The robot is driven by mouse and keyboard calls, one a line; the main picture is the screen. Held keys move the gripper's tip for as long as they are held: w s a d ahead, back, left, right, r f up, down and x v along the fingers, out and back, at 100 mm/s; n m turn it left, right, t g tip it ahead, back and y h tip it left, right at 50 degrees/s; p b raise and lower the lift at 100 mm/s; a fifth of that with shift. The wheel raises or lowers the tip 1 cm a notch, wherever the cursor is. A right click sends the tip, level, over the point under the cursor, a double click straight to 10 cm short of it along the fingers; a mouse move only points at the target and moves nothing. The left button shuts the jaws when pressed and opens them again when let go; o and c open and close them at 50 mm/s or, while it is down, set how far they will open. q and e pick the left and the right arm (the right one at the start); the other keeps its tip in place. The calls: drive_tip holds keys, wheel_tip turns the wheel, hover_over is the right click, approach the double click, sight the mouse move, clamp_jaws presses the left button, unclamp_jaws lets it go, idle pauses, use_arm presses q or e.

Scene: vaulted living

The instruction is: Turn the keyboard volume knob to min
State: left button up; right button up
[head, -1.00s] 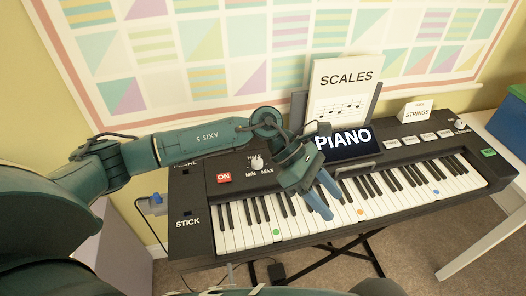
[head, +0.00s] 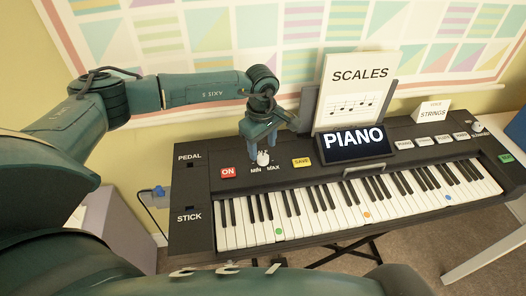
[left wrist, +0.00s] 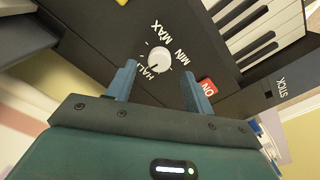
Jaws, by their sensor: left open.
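The volume knob (head: 263,158) is a small white dial at the left of the black keyboard's panel, with MIN and MAX printed in front of it. In the left wrist view the knob (left wrist: 160,57) sits near the gap between the fingertips, with MIN, MAX and a partly readable third label around it. Its pointer is too small to read surely. My left gripper (head: 263,148) points down over the knob, its blue fingers open. In the left wrist view the gripper (left wrist: 160,78) has one finger on each side, seemingly clear of the knob. My right gripper is out of view.
A red ON button (head: 228,172) is left of the knob and a yellow SAVE button (head: 302,162) right of it. A PIANO screen (head: 354,143) and a SCALES sheet (head: 357,95) stand behind. White keys (head: 330,215) run along the front. Another knob (head: 478,126) is far right.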

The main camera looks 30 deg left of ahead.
sight(263, 157)
use_arm(q)
drive_tip(key=shift+f, duration=1.9)
drive_tip(key=shift+c, duration=0.4)
drive_tip(key=c, duration=0.9)
